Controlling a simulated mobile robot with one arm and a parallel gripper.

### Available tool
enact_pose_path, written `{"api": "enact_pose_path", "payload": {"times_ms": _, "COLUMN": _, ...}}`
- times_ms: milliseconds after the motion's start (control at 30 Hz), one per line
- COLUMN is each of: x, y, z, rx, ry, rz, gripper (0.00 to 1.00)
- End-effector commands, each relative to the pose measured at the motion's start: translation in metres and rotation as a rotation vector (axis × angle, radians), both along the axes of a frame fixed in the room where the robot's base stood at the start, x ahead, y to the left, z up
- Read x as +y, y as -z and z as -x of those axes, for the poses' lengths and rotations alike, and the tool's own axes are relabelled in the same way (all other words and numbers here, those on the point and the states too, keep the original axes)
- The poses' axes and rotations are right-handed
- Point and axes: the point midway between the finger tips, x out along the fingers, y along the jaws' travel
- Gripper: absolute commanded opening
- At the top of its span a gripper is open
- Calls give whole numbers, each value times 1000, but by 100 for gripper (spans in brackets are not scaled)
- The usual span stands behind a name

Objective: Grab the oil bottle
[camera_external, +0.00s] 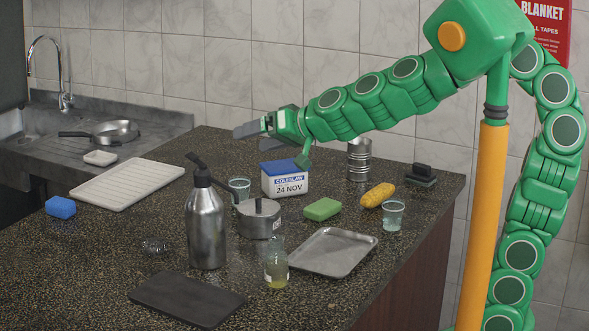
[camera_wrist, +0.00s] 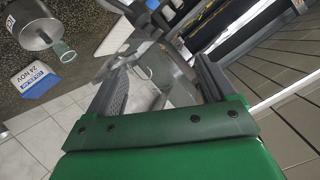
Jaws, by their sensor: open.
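A small clear glass bottle (camera_external: 276,268) with yellowish liquid, which looks like the oil bottle, stands upright near the front of the dark speckled counter. It is left of the metal tray and in front of the saucepan. I cannot make it out in the wrist view. My gripper (camera_external: 254,134) is open, with its fingers pointing left, above and behind the bottle, near the coleslaw tub in the picture. In the wrist view my gripper (camera_wrist: 160,80) has its fingers apart, with a blurred grey shape beyond them that I cannot identify.
A tall metal pump bottle (camera_external: 207,228), a saucepan (camera_external: 259,220) and a metal tray (camera_external: 355,252) stand around the bottle. A dark board (camera_external: 187,299) lies in front.

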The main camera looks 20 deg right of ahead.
Motion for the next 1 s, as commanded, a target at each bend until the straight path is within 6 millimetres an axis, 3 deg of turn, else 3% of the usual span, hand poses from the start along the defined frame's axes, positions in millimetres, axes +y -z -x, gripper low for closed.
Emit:
{"api": "enact_pose_path", "payload": {"times_ms": 200, "x": 21, "y": 12, "z": 4, "rx": -27, "ry": 100, "rz": -1, "gripper": 84}}
{"api": "enact_pose_path", "payload": {"times_ms": 467, "x": 26, "y": 37, "z": 14, "rx": -60, "ry": 239, "rz": 60, "gripper": 84}}
{"api": "enact_pose_path", "payload": {"times_ms": 1000, "x": -7, "y": 96, "z": 61, "rx": -166, "ry": 483, "rz": 351, "gripper": 84}}
